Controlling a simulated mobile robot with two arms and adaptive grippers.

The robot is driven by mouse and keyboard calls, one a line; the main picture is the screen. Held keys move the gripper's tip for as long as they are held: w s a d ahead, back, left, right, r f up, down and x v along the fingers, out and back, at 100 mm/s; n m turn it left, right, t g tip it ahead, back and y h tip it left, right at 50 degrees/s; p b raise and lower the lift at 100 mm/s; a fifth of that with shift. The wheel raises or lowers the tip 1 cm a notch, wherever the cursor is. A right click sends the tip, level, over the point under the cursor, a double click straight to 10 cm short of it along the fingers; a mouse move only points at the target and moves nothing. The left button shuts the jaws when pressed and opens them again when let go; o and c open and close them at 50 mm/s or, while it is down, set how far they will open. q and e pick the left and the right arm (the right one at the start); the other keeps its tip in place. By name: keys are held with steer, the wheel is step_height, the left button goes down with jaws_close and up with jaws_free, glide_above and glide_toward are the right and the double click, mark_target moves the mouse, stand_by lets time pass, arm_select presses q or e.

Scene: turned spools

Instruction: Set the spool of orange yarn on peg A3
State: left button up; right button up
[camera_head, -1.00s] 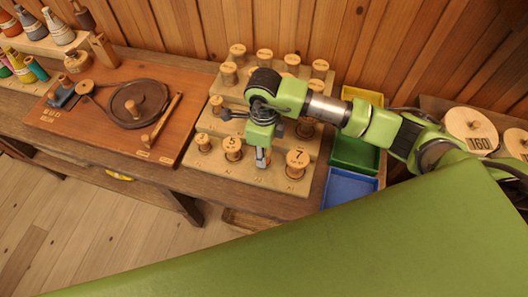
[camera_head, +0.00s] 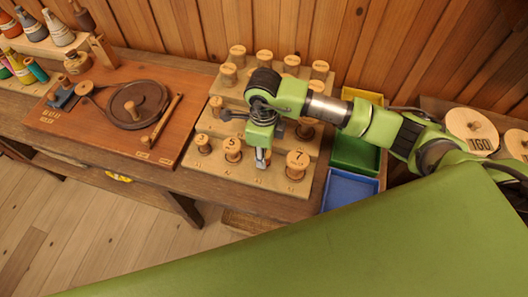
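A stepped wooden rack (camera_head: 220,171) carries several round wooden pieces, some with dark numbers. One marked 5 (camera_head: 232,148) and one marked 7 (camera_head: 297,164) stand on its front step. My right gripper (camera_head: 262,157) hangs over the front step between these two. I cannot tell whether its fingers are apart or hold anything, as the arm covers part of the rack. An orange-red yarn cone (camera_head: 10,25) stands at the far upper left. I cannot tell whether it is the task's spool. Peg A3 cannot be made out. My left gripper is not in view.
A reddish board (camera_head: 75,123) with a wheel (camera_head: 139,104) lies left of the rack. A green bin (camera_head: 354,153) and a blue bin (camera_head: 347,190) are at its right. A wooden wall stands behind.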

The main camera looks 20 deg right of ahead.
stand_by(0.4)
steer(key=shift+f+b, duration=0.65)
steer(key=shift+b, duration=0.15)
steer(key=o, duration=0.6)
steer(key=shift+r+p, duration=3.2)
steer(key=shift+r, duration=2.4)
